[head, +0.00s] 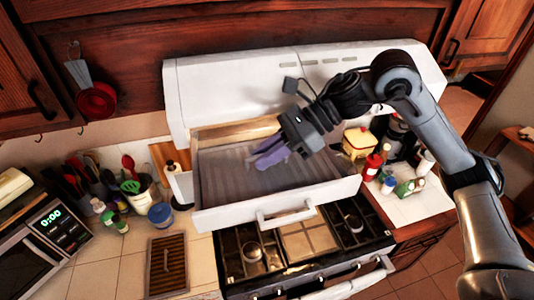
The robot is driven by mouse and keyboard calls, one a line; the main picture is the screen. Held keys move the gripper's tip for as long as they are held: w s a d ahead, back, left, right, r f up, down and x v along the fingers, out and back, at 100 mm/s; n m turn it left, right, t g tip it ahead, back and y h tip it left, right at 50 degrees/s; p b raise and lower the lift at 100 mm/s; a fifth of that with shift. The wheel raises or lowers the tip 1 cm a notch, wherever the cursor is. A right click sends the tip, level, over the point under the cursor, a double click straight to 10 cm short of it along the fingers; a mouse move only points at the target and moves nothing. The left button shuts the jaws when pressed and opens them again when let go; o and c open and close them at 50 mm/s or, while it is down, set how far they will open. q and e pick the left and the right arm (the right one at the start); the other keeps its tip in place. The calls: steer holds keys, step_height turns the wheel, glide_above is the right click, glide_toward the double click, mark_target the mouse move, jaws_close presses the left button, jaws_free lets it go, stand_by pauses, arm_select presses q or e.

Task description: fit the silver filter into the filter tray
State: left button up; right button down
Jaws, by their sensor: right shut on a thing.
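The filter tray (235,217) is a white drawer pulled out from the range hood, with a handle on its front. The silver filter (228,182) shows as a grey ribbed panel inside the tray's walls. I cannot tell whether it lies flat on the tray's bottom all round. My right gripper (266,158), with purple fingers, reaches in from the right over the tray. It is shut on the filter near its back part. The gripper and wrist hide part of the filter's back right. My left gripper is out of view.
The white hood (225,90) is behind the tray. The stove (300,250) with small pots is below. A utensil holder (140,188) and blue-lidded jar (160,215) stand left. Bottles, including a red one (372,166), stand right. A red pan (97,100) hangs on the wall.

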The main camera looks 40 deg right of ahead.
steer(key=shift+f, duration=0.2)
steer(key=shift+f, duration=0.2)
steer(key=c, duration=1.1)
jaws_free()
steer(key=shift+r, duration=0.15)
steer(key=shift+r, duration=0.2)
steer(key=shift+d, duration=0.3)
steer(key=v, duration=1)
steer(key=shift+s+a+r, duration=0.1)
steer(key=shift+a, duration=0.05)
steer(key=shift+v, duration=0.75)
